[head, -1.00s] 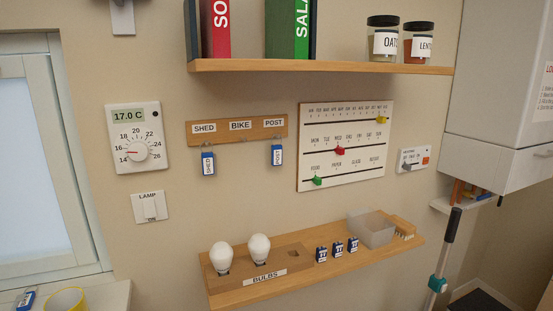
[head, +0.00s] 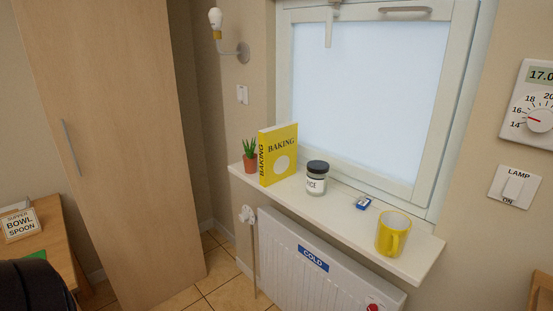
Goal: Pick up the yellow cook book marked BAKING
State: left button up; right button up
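The yellow cook book marked BAKING (head: 281,150) stands upright on the white window sill (head: 333,213), near its left end. Its spine and front cover both face me, and the cover carries a pale round shape under the title. Neither of my grippers shows in the head view.
A potted plant (head: 250,157) stands close at the book's left. A labelled jar (head: 316,180) stands to its right, then a small blue tag (head: 363,203) and a yellow mug (head: 393,235). A radiator marked COLD (head: 300,270) is below the sill. A tall wooden cupboard (head: 115,130) stands at left.

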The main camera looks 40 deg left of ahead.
aim_at(278, 144)
jog(key=l+u, duration=0.1)
jog(key=u, duration=1)
jog(key=i+j+u, duration=0.1)
jog(key=u, duration=0.15)
